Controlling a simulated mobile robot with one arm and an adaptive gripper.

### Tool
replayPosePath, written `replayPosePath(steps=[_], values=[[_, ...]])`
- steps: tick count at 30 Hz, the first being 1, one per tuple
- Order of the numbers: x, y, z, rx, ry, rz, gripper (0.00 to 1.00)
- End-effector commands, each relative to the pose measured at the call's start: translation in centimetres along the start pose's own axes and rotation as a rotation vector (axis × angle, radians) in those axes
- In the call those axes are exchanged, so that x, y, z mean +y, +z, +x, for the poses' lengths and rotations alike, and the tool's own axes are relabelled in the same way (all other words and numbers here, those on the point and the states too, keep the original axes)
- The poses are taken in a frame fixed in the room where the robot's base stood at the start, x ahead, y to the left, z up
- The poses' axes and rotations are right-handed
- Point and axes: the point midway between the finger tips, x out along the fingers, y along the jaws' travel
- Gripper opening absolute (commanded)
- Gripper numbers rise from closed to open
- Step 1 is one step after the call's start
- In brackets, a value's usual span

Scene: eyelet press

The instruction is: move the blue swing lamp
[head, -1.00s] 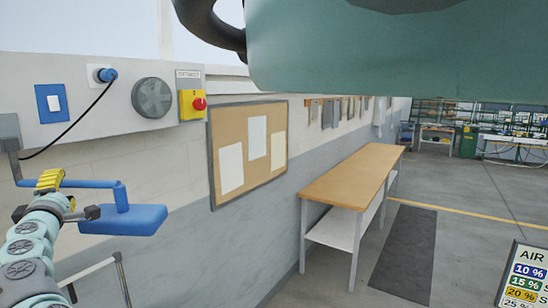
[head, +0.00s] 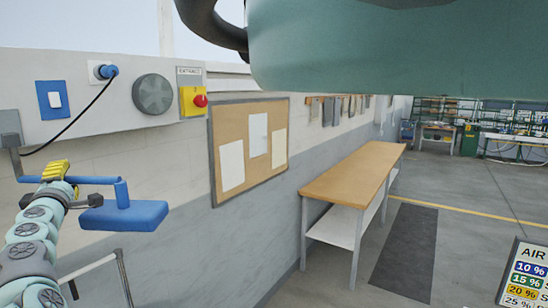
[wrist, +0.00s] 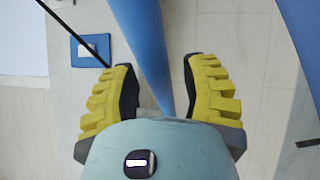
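The blue swing lamp (head: 125,215) hangs from a grey wall bracket at the left of the head view, with a flat head on a thin horizontal arm. The lamp arm also shows in the wrist view (wrist: 145,45), running between the yellow fingers. My gripper (head: 56,170) is at the lamp arm, left of the lamp head. In the wrist view my gripper (wrist: 160,66) is open, with a gap between the bar and each finger. Part of the lamp arm is hidden behind my gripper in the head view.
A blue switch plate (head: 53,100), a plug with a black cable (head: 72,125) and a red stop button (head: 200,100) are on the wall panel above. A cork board (head: 262,185) is to the right. A wooden bench (head: 355,172) stands along the wall.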

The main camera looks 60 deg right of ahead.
Motion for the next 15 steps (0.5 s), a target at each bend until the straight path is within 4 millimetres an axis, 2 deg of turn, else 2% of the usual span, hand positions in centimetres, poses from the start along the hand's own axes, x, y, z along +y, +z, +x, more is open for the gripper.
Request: replayPosePath(steps=[2,12,15], values=[[-0.01,0.12,0.02,-0.002,0.0,0.0,0.36],[0.0,0.04,0.0,0.0,0.0,0.0,0.0],[0.0,0.01,0.0,0.0,0.0,0.001,0.0]])
